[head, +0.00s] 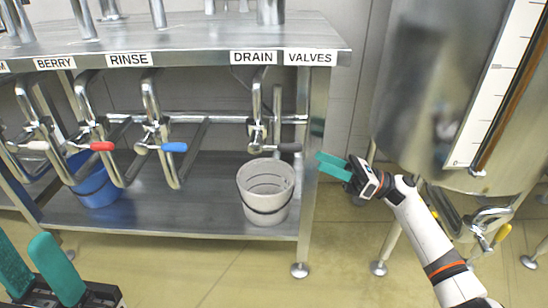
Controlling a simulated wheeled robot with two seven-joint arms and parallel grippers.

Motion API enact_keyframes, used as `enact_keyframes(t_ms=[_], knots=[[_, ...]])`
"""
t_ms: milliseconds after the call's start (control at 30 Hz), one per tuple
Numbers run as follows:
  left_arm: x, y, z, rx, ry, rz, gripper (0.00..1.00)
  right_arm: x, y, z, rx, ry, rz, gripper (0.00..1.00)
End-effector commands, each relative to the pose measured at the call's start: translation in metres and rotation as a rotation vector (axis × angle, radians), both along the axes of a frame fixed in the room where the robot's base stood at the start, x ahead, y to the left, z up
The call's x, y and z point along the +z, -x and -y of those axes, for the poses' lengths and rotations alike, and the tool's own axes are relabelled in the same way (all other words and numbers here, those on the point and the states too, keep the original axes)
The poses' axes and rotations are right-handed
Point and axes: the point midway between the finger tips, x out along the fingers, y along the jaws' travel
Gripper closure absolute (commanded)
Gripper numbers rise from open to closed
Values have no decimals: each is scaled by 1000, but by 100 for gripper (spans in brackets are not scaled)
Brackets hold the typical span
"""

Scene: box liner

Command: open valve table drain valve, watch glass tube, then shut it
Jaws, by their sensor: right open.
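The valve table (190,40) has a label DRAIN (253,58) beside a label VALVES. Below it hangs the drain valve (257,138) on a steel pipe, with a dark grey lever (289,148) pointing right, roughly level. The glass tube (508,90), brownish, runs beside a white scale on the steel tank at the right; its lower end shows, its top is cut off. My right gripper (330,165) is open and empty, right of the table leg and the lever, touching neither. My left gripper (30,268) is at the lower left, its teal fingers apart with nothing between them.
A light grey bucket (266,196) stands on the lower shelf (190,215) under the drain valve. A blue bucket (92,185) stands further left. Valves with red (102,146), blue (174,147) and white levers hang left. The tank (425,90) and its legs bound the right side.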

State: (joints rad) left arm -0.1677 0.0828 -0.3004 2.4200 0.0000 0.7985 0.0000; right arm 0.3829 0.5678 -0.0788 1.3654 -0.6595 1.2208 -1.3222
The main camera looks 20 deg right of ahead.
Motion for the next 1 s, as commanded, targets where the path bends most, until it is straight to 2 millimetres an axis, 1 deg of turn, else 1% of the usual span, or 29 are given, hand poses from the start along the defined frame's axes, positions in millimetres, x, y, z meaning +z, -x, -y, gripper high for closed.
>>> enact_keyframes(t_ms=[167, 400, 600, 800, 1000], knots=[[2, -1, 0, 0, -1, 8, 60, 10, -8, -22, 3, -4, 2, 59], [3, -2, 1, 2, -3, 26, 60, 28, -24, -65, 2, -6, 0, 59], [5, -4, 2, 2, -6, 36, 60, 39, -34, -90, 1, -6, -5, 59], [7, -4, 2, 3, -7, 43, 60, 44, -38, -101, 0, -5, -5, 59], [7, -4, 2, 3, -7, 42, 60, 44, -38, -101, -1, -5, -6, 59]])
